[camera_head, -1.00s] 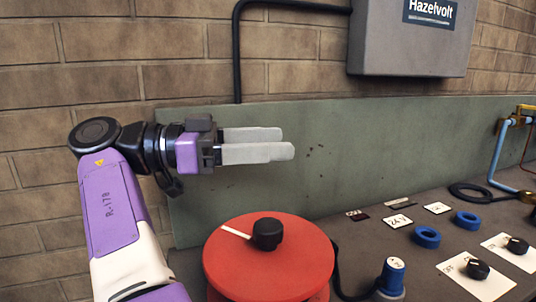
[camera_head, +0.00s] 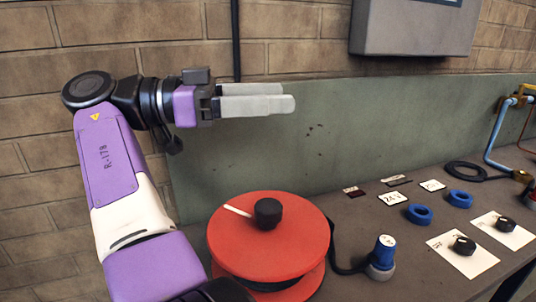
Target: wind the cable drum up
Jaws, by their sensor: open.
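The red cable drum (camera_head: 295,242) stands on the bench at the lower middle, with dark cable between its two discs. A black knob (camera_head: 267,213) sits on its top disc, with a white pointer line (camera_head: 238,210) running to the upper left. My gripper (camera_head: 290,103) is above and behind the drum in the picture, pointing right, apart from the knob. Its two pale fingers hold nothing. From this side-on angle one finger partly overlaps the other. A black cable (camera_head: 335,262) runs from the drum to a blue-capped plug (camera_head: 384,252) on the bench.
Blue rings (camera_head: 419,214), small labels (camera_head: 392,199) and two black dials on white cards (camera_head: 463,257) lie to the right. A green back panel (camera_head: 350,140) rises behind the bench. A grey box (camera_head: 415,28) hangs on the brick wall. Blue pipework (camera_head: 497,140) stands far right.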

